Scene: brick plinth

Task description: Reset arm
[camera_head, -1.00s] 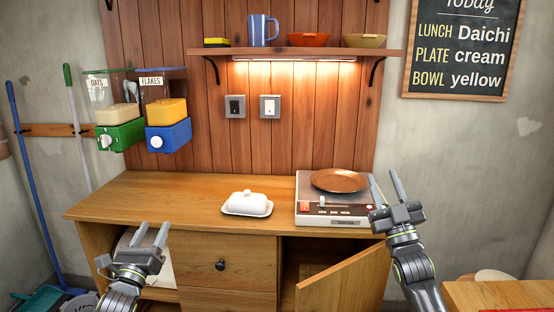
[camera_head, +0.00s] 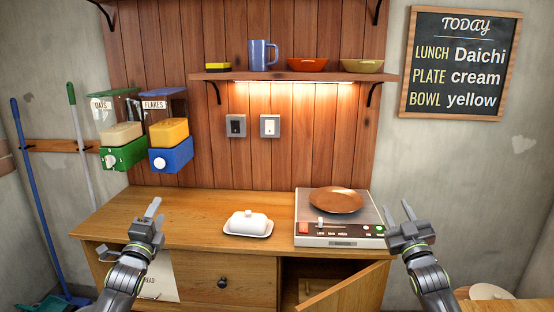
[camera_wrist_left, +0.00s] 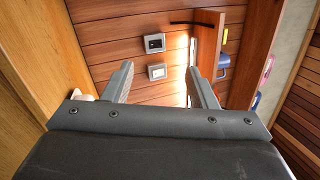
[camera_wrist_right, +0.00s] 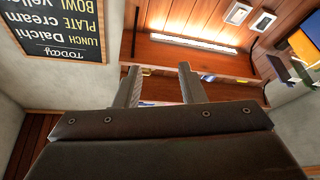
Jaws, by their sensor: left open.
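My left gripper (camera_head: 154,209) is raised in front of the counter's left end, its fingers apart and empty. In the left wrist view its two fingers (camera_wrist_left: 160,82) stand apart with nothing between them. My right gripper (camera_head: 397,208) is at the right, just beside the scale-like appliance, with its fingers apart and empty. The right wrist view shows its fingers (camera_wrist_right: 160,85) spread, with the shelf and wall beyond. Neither gripper touches anything that I can see.
The wooden counter (camera_head: 190,222) holds a white butter dish (camera_head: 248,224) and a grey appliance (camera_head: 342,240) bearing a brown plate (camera_head: 336,200). A cabinet door (camera_head: 345,290) hangs open below. Dispensers (camera_head: 170,150), a shelf (camera_head: 310,76) and a chalkboard (camera_head: 458,62) are on the walls.

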